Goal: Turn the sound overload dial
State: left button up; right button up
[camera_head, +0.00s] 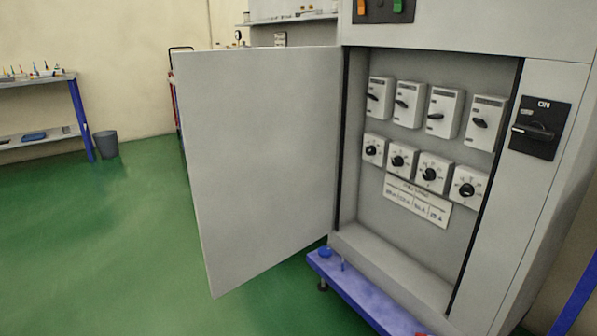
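An electrical cabinet (393,247) stands at the right with its grey door (262,160) swung open to the left. Inside is a lower row of white dial units with round black knobs: one at the left (371,150), then a second (398,161), a third (429,174) and one at the right (466,190). A white label plate (417,202) hangs below them; its print is too small to read surely. I cannot tell which knob is the sound overload dial. Neither of my grippers shows in this view.
Above the dials is a row of white switches (408,104) with black levers. A black ON switch (540,128) sits on the cabinet's right front. A blue base (362,296) juts out below. A workbench (40,82) and grey bin (106,145) stand far left. Green floor is clear at left.

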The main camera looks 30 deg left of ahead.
aim_at(430, 174)
jog(key=i+j+z, duration=0.15)
jog(key=j, duration=0.65)
jog(key=j+z, duration=0.2)
jog(key=j, duration=0.6)
jog(key=i+j+z, duration=0.15)
jog(key=j, duration=0.65)
jog(key=j+z, duration=0.15)
jog(key=j, duration=0.65)
jog(key=k+j+z, duration=0.2)
jog(key=j, duration=0.65)
jog(key=j+z, duration=0.15)
jog(key=j, duration=0.65)
jog(key=i+l, duration=0.3)
jog(key=i, duration=0.15)
